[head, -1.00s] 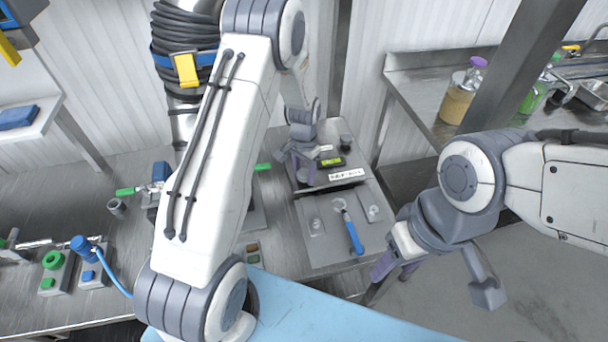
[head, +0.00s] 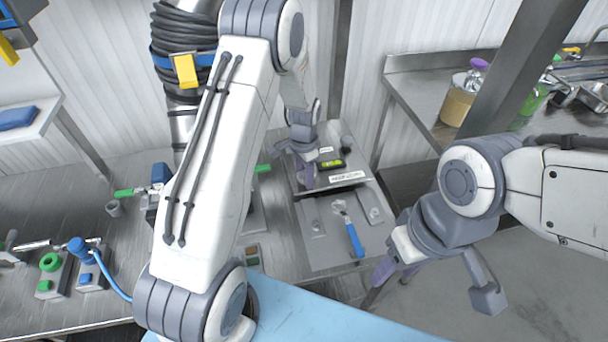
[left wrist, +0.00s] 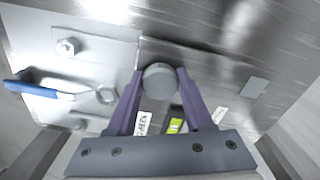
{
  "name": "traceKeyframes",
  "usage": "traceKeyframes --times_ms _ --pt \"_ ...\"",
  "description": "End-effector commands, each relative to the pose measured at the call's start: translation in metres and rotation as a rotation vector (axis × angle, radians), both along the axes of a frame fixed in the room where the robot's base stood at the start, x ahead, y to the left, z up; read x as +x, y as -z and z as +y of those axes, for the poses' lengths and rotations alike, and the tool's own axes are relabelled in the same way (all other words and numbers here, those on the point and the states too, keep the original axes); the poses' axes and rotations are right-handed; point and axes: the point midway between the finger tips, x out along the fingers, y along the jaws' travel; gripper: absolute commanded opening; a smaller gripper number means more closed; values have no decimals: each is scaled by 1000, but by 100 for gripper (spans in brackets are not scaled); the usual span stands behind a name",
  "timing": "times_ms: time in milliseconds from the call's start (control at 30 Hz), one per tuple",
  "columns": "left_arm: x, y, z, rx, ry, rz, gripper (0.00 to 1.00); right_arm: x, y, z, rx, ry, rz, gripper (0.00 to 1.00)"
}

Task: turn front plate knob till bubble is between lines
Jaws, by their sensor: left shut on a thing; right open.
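A round grey knob (left wrist: 160,80) stands on the metal plate (left wrist: 215,68) in the left wrist view. My left gripper (left wrist: 161,82) is shut on this knob, with one purple finger on each side. In the head view my left gripper (head: 304,182) is at the left side of the plate, and its fingers hide most of the knob. A yellow-green bubble vial (head: 332,164) lies to the right of the gripper, and it also shows in the left wrist view (left wrist: 175,125). Its bubble is too small to place. My right gripper (head: 394,273) is open and empty at the lower right.
A blue-handled tool (head: 353,236) lies on the lower front panel (head: 322,251). A black knob (head: 346,142) stands behind the vial. A white label (head: 346,177) is in front of it. Green and blue fittings (head: 80,265) stand at the left. The floor at the right is clear.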

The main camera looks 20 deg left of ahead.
Motion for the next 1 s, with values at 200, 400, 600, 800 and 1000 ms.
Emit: traceKeyframes --times_ms 200,400,600,800,1000 --pt "1 -1 0 0 -1 -3 82 0 0 0 0 0 0 54" --pt "1 -1 0 0 -2 -1 82 0 0 0 0 0 0 54" --pt "2 -7 0 0 -2 -5 82 0 3 0 0 0 0 54" --pt "2 -42 0 1 -2 -8 82 0 12 0 0 0 0 54" --pt "2 -80 1 0 -2 -8 82 0 19 0 0 -1 0 54"
